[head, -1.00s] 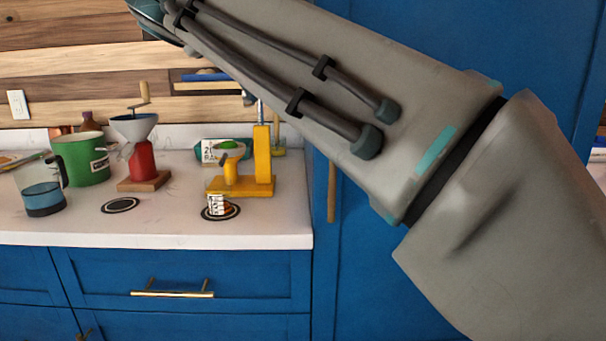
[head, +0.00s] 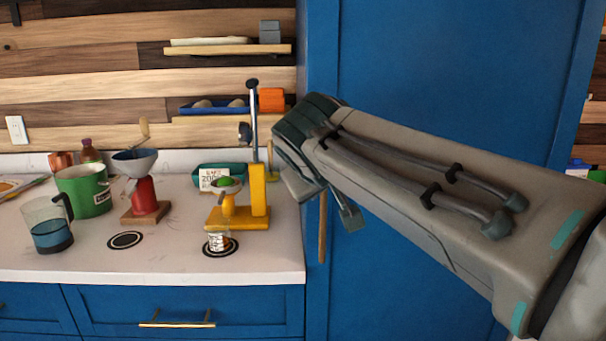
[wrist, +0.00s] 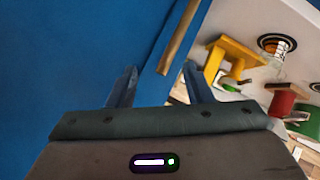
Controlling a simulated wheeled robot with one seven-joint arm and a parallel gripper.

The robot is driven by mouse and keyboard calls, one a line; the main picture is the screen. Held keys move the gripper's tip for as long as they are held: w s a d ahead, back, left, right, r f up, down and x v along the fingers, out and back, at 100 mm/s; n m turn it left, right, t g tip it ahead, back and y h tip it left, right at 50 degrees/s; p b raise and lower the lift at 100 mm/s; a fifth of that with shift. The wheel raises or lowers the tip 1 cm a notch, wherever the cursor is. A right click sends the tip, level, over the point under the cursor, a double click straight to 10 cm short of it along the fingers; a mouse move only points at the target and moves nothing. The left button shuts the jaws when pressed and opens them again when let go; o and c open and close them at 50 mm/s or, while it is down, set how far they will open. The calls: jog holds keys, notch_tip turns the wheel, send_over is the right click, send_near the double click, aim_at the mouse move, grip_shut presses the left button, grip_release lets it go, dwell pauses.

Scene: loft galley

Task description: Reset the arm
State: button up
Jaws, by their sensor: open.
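My gripper (head: 320,205) hangs at the end of my arm, in front of the tall blue cabinet and just right of the counter's end in the head view. In the wrist view my gripper (wrist: 160,88) has its two fingers spread wide, with nothing between them. A wooden handle (wrist: 180,38) of the blue cabinet shows beyond the fingers; whether they touch it cannot be told. The yellow press (head: 258,200) stands on the counter left of my gripper, apart from it, with a green item in its bowl.
The white counter (head: 150,262) holds a red grinder (head: 143,192), a green pot (head: 85,192), a pitcher with blue liquid (head: 50,235), a teal container (head: 232,170) and a small glass (head: 217,240). Shelves (head: 225,49) hang above. The tall blue cabinet (head: 430,80) fills the right.

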jog(key=s+d+f+m+g+p, duration=0.2)
jog(key=s+d+f+p, duration=0.1)
jog(key=s, duration=0.3)
jog(key=s+d+f+m+g+y+p, duration=0.1)
jog(key=s+d+f+g+p, duration=0.2)
jog(key=s+f, duration=0.3)
jog(key=s+d+f+m+g+p, duration=0.2)
jog(key=s+d+f+p, duration=0.2)
jog(key=s, duration=0.3)
jog(key=shift+d+f+m+g+y+p, duration=0.3)
jog(key=shift+d+f+g+y+p, duration=0.1)
jog(key=shift+d+p, duration=0.2)
jog(key=shift+r, duration=0.1)
